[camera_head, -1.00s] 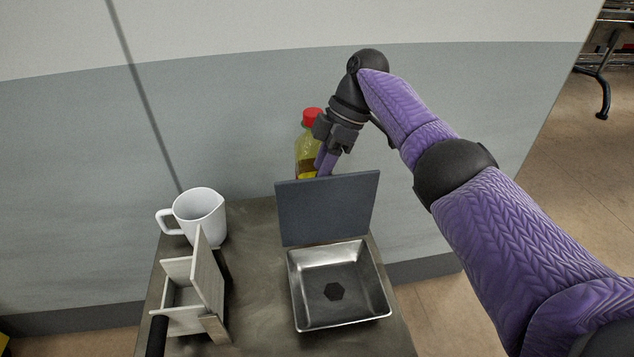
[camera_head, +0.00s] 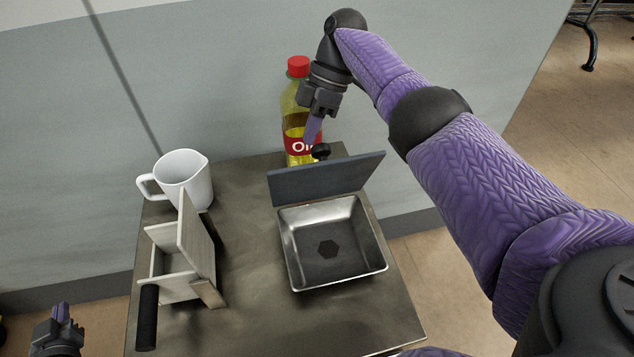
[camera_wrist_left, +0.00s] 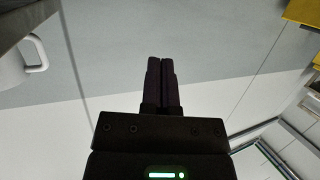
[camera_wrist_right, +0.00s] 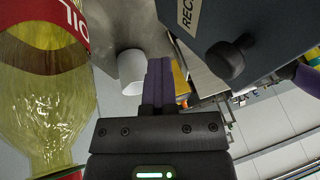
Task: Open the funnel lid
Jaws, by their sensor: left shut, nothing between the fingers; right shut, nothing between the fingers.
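The funnel (camera_head: 290,250) is a square metal pan with a dark hexagonal patch in its floor. Its dark grey lid (camera_head: 335,180) stands raised along the pan's far edge, leaving the pan uncovered. A black knob (camera_head: 321,151) shows on the lid's far face; in the right wrist view the knob (camera_wrist_right: 232,58) and part of a label are close to my gripper. My right gripper (camera_head: 312,138) is shut and empty, pointing down behind the lid, near the knob; contact is not clear. My left gripper (camera_head: 63,312) is shut and empty, at the lower left beside the table.
An oil bottle (camera_head: 296,97) with a red cap stands just behind and left of my right gripper. A white mug (camera_head: 183,180) and a wooden divided box (camera_head: 180,285) with a black handle are at the table's left. The table's front middle (camera_head: 265,325) is bare.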

